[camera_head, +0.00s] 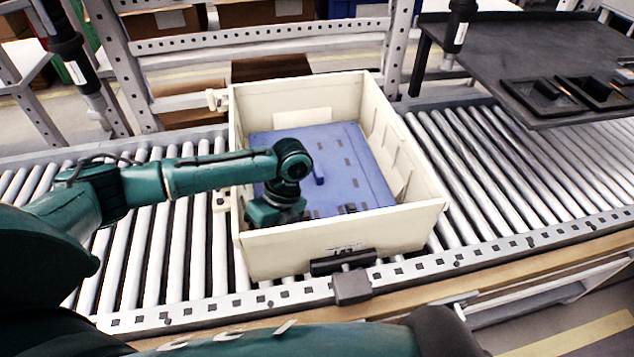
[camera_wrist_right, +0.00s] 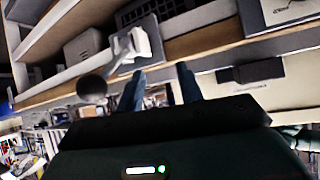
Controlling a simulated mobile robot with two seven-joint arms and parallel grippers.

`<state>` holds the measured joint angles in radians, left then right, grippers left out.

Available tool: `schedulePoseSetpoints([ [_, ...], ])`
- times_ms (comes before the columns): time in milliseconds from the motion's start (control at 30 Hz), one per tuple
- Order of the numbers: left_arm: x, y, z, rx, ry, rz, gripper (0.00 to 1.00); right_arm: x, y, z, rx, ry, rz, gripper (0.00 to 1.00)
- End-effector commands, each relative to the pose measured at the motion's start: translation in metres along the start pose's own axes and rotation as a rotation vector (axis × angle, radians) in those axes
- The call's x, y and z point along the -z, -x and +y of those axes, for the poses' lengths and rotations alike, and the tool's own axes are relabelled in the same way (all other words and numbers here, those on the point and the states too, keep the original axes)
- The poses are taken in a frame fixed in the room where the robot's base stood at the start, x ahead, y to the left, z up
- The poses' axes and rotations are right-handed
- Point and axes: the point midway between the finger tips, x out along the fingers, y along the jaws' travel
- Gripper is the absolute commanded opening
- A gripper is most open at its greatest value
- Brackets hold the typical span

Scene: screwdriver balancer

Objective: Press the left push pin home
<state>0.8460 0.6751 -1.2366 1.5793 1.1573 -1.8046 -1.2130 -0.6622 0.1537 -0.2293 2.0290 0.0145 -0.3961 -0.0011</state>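A cream open crate (camera_head: 415,222) sits on the roller conveyor, with a blue slotted panel (camera_head: 350,150) inside it. A small upright blue piece (camera_head: 319,172) stands out from the panel near its middle. Small dark pieces (camera_head: 348,208) show near the panel's front edge. I cannot tell which of these, if any, is the left push pin. My left gripper (camera_head: 280,214) points down inside the crate's front left corner; its fingertips are not clear. My right gripper (camera_wrist_right: 160,88) shows two bluish fingers standing apart with nothing between them, away from the crate.
The crate walls (camera_head: 340,236) stand close around my left gripper. A dark clamp (camera_head: 345,265) is at the crate's front. A dark table (camera_head: 540,60) with black trays (camera_head: 545,97) stands at back right. Rollers (camera_head: 500,165) right of the crate are clear.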

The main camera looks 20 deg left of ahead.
Motion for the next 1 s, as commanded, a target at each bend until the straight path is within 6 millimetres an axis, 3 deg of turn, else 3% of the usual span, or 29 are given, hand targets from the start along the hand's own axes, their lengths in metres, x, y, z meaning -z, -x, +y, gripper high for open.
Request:
schedulePoseSetpoints([
  [1000, 0.0001, -0.0078, -0.0033, 0.0, 0.0, 0.0, 0.0, -0.0039, -0.0007, -0.0011, 0.001, -0.003, -0.004, 0.36],
])
